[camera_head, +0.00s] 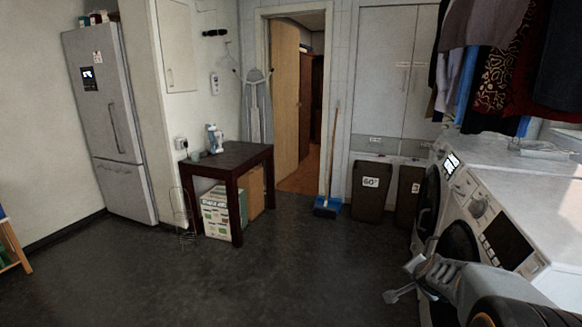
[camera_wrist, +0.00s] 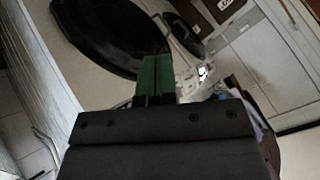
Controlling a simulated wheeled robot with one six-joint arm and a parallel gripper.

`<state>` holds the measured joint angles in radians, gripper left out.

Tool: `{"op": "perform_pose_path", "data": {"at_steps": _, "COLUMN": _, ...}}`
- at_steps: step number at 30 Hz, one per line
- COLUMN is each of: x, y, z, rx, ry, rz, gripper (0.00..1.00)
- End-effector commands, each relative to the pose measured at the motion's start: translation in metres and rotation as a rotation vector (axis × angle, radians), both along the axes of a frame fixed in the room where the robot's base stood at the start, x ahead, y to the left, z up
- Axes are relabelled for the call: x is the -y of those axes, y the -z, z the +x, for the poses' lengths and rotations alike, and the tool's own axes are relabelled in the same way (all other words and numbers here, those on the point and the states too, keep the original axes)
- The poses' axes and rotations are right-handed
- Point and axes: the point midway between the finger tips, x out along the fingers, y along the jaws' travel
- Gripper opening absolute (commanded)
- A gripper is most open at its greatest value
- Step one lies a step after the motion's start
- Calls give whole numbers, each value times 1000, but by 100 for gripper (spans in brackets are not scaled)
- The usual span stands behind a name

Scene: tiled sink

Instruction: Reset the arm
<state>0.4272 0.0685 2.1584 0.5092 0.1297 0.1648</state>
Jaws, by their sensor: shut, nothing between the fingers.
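My gripper shows in the wrist view (camera_wrist: 155,62) with its two green fingers together and nothing between them. In the head view, my arm (camera_head: 465,285) reaches in from the lower right corner, in front of the white washing machines (camera_head: 485,215). The gripper end there is small and points left over the dark floor. In the wrist view, a round dark machine door (camera_wrist: 95,35) lies behind and to the left of the fingers. I cannot tell how far the fingers are from it.
Hanging clothes (camera_head: 505,65) are above the machines. Brown bins (camera_head: 371,192) and a blue broom (camera_head: 327,207) stand by the back wall. A dark table (camera_head: 230,157) with boxes beneath and a grey fridge (camera_head: 108,120) are at left. The middle floor (camera_head: 290,255) is clear.

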Motion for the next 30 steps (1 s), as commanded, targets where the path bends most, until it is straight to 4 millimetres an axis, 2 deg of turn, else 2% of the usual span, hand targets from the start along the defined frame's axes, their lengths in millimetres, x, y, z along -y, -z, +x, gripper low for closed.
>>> {"op": "perform_pose_path", "data": {"at_steps": 1, "x": -35, "y": -19, "z": -19, "rx": -99, "ry": -149, "rz": -6, "gripper": 0}}
{"op": "perform_pose_path", "data": {"at_steps": 3, "x": -77, "y": -28, "z": -53, "rx": -252, "ry": -352, "rz": -22, "gripper": 0}}
{"op": "perform_pose_path", "data": {"at_steps": 6, "x": -120, "y": -47, "z": -107, "rx": -442, "ry": -595, "rz": -69, "gripper": 0}}
{"op": "perform_pose_path", "data": {"at_steps": 9, "x": -147, "y": -73, "z": -157, "rx": -582, "ry": -776, "rz": -139, "gripper": 0}}
{"op": "perform_pose_path", "data": {"at_steps": 12, "x": -161, "y": -97, "z": -185, "rx": -631, "ry": -874, "rz": -215, "gripper": 0}}
{"op": "perform_pose_path", "data": {"at_steps": 15, "x": -173, "y": -119, "z": -193, "rx": -595, "ry": -920, "rz": -274, "gripper": 0}}
{"op": "perform_pose_path", "data": {"at_steps": 19, "x": -185, "y": -139, "z": -194, "rx": -545, "ry": -953, "rz": -309, "gripper": 0}}
{"op": "perform_pose_path", "data": {"at_steps": 30, "x": -189, "y": -142, "z": -193, "rx": -534, "ry": -967, "rz": -315, "gripper": 0}}
